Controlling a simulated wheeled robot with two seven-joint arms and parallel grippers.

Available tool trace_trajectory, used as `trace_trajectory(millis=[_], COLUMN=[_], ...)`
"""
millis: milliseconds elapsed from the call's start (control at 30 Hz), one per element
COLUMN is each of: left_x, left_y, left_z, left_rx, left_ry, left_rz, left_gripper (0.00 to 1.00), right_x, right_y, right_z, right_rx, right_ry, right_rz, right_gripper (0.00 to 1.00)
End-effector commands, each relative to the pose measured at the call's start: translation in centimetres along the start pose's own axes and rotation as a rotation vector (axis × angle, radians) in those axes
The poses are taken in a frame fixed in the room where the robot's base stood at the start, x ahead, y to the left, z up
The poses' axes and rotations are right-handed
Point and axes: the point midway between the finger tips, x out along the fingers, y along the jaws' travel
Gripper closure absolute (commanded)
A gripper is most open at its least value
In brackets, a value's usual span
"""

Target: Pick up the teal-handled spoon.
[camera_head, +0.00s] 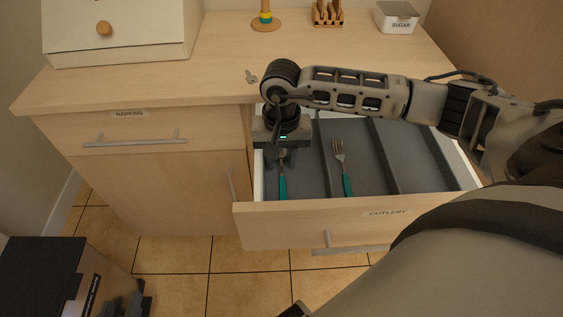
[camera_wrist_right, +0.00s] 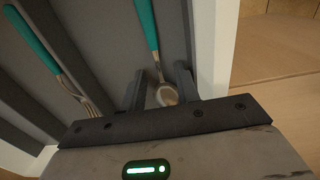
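The teal-handled spoon (camera_head: 283,184) lies in the left compartment of the open cutlery drawer (camera_head: 350,207), its handle toward the drawer front. In the right wrist view the spoon (camera_wrist_right: 147,22) shows its teal handle and metal bowl. My right gripper (camera_head: 281,157) reaches down over the bowl end, which it partly hides in the head view. Its fingers (camera_wrist_right: 160,88) are open, one on each side of the spoon's bowl and neck, with gaps visible. My left gripper (camera_head: 127,301) seems to be the dark shape low at the left; its fingers are unclear.
A teal-handled fork (camera_head: 343,168) lies in the neighbouring compartment, right of a grey divider. The drawer walls stand close around my right gripper. A sugar box (camera_head: 397,17), a toast rack (camera_head: 328,14) and a cream box (camera_head: 120,35) stand on the counter.

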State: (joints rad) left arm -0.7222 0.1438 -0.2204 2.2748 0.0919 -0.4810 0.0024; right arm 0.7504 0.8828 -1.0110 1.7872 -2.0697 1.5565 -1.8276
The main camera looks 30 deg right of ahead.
Motion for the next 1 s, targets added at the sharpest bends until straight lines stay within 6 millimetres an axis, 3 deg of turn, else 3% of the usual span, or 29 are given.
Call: trace_trajectory(millis=[233, 267, 367, 400, 800, 1000], left_x=[0.1, 0.1, 0.1, 0.1, 0.1, 0.1], left_y=[0.0, 0.0, 0.0, 0.0, 0.0, 0.0], left_z=[-0.1, -0.2, -0.2, -0.2, -0.2, -0.2], left_rx=[0.002, 0.002, 0.002, 0.003, 0.003, 0.003], left_ry=[0.004, 0.005, 0.006, 0.007, 0.007, 0.006], left_rz=[0.0, 0.0, 0.0, 0.001, 0.001, 0.0], left_gripper=[0.64, 0.64, 0.64, 0.64, 0.64, 0.64], right_x=[0.7, 0.7, 0.6, 0.6, 0.4, -1.4], right_y=[0.0, 0.0, 0.0, 0.0, 0.1, 0.4], right_z=[0.0, 0.0, 0.0, 0.0, 0.0, -0.1], right_rx=[-0.001, -0.001, -0.001, -0.001, 0.0, 0.0], right_ry=[0.0, 0.0, 0.0, 0.0, 0.002, 0.004], right_rz=[0.0, 0.0, 0.0, 0.0, 0.0, -0.003], right_gripper=[0.68, 0.71, 0.99, 1.0, 1.0, 1.0])
